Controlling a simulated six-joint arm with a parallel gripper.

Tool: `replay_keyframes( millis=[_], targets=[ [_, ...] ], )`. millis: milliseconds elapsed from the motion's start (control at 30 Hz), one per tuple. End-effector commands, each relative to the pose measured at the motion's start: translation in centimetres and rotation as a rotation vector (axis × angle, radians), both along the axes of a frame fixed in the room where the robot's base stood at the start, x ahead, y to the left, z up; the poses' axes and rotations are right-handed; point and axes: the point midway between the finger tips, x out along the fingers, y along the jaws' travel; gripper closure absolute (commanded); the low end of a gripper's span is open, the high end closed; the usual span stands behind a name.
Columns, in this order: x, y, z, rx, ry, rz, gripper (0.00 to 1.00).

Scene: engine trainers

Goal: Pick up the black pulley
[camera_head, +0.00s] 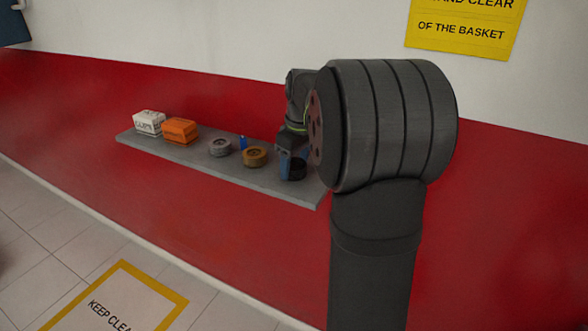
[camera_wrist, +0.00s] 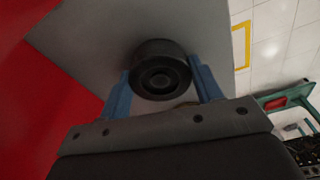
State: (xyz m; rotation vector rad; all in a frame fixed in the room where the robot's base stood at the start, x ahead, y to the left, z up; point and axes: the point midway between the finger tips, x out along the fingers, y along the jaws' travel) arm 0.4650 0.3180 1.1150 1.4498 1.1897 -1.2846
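The black pulley (camera_head: 296,170) sits at the right end of the grey shelf (camera_head: 262,184). In the wrist view the black pulley (camera_wrist: 160,68) lies between the blue fingers of my gripper (camera_wrist: 160,72). My gripper (camera_head: 291,166) points down over it in the head view, with a blue finger on its left side. The fingers stand apart, one on each side of the pulley, with what looks like a narrow gap. Contact is hard to make out. My arm hides part of the shelf's right end.
A bronze pulley (camera_head: 255,156) stands just left of the black one, then a small blue item (camera_head: 243,143) and a grey pulley (camera_head: 219,147). An orange box (camera_head: 180,130) and a white box (camera_head: 149,122) are at the shelf's left end. The red wall (camera_head: 230,105) is close behind.

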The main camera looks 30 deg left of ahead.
Motion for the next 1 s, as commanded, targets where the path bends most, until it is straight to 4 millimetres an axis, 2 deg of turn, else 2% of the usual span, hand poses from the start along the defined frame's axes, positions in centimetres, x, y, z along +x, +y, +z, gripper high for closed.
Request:
replay_keyframes(
  millis=[33,100,467,567,700,1000],
  targets=[
    [0.0,0.0,0.0,0.0,0.0,0.0,0.67],
    [0.0,0.0,0.1,0.001,-0.001,0.0,0.77],
    [0.0,0.0,0.7,0.002,-0.002,0.0,0.77],
    [0.0,0.0,1.7,0.002,-0.004,0.001,0.77],
    [0.1,0.0,4.2,0.004,-0.005,0.001,0.77],
    [0.5,-6.6,8.1,0.001,-0.004,-0.004,0.77]
  ],
)
